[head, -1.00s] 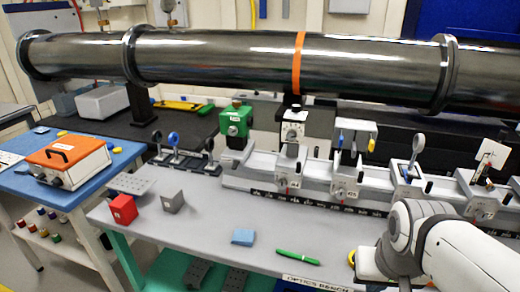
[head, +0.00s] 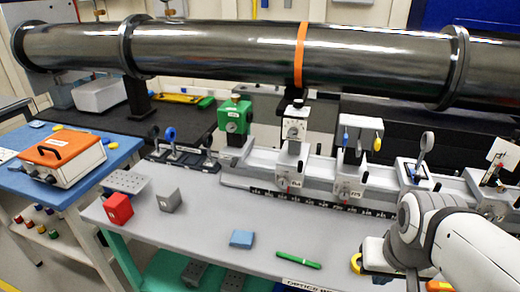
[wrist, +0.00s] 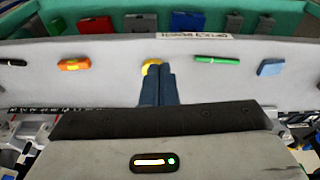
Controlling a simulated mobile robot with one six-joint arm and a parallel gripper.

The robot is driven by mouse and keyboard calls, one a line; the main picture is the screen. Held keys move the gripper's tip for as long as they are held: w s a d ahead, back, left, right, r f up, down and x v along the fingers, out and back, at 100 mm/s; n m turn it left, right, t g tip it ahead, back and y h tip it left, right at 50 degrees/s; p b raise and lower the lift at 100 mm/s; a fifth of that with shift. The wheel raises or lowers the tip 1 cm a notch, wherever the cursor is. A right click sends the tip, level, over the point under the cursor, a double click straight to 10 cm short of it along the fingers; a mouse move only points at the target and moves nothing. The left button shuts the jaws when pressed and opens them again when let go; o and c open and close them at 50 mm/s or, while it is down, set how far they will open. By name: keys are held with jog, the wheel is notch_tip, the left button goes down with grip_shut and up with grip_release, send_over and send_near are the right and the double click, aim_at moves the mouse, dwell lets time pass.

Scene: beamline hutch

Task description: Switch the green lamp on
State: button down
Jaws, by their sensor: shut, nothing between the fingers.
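The ring also shows in the head view (head: 356,262), beside my arm. The gripper is well to the right of the lamp and nearer the front.
A long dark pipe (head: 220,50) runs above the rail (head: 265,186). Bare bench lies between the blue block and the rail.

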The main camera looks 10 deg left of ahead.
jog(key=w+f+n+h+b, duration=0.5)
jog(key=w+n, duration=0.3)
jog(key=w, duration=0.1)
jog(key=w+a+f+n+t+h+b, duration=0.35)
jog(key=w+a+n+t+b, duration=0.2)
jog(key=w+a+n, duration=0.9)
jog(key=w+a+f+n+t+y+b, duration=0.1)
jog(key=a+f+n+t+y, duration=0.1)
jog(key=a, duration=0.7)
jog(key=w+a+f+n+t+y+b, duration=0.1)
jog(key=a+n+t, duration=0.3)
jog(key=a, duration=0.5)
jog(key=w+a+f+n+t+y+b, duration=0.2)
jog(key=a+n, duration=0.4)
jog(key=a, duration=0.3)
jog(key=shift+w+f+n+t+y, duration=0.25)
jog(key=shift+w+f+t+y, duration=0.35)
jog(key=shift+t+y, duration=0.4)
jog(key=shift+r, duration=0.15)
jog(key=shift+w, duration=0.15)
